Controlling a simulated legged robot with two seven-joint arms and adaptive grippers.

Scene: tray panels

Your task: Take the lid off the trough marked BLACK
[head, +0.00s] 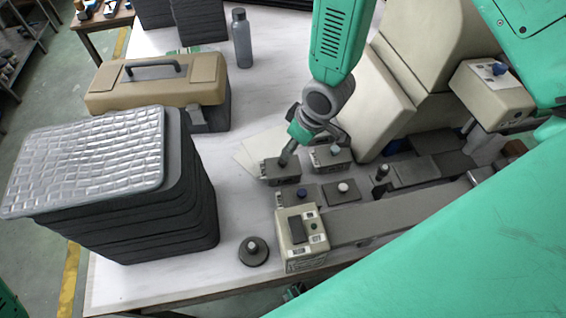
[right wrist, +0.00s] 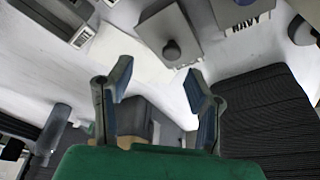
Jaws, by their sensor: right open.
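My right gripper (head: 310,146) is open and empty above the small grey troughs. It also shows in the right wrist view (right wrist: 160,84), its two fingers spread wide. A grey trough with a dark-knobbed lid (right wrist: 170,38) lies just past the fingertips, apart from them. In the head view this trough (head: 283,174) is partly covered by a finger. Its label is not readable in either view. Beside it is a trough marked NAVY (right wrist: 248,22). A trough with a teal knob (head: 333,160) stands on the other side. My left gripper is not in view.
A black tray stack (head: 185,215) with a silver top stands at the left. A tan toolbox (head: 205,90) and a grey bottle (head: 242,45) are behind. A beige machine (head: 390,95) stands close right. A knobbed disc (head: 253,252) lies near the front edge.

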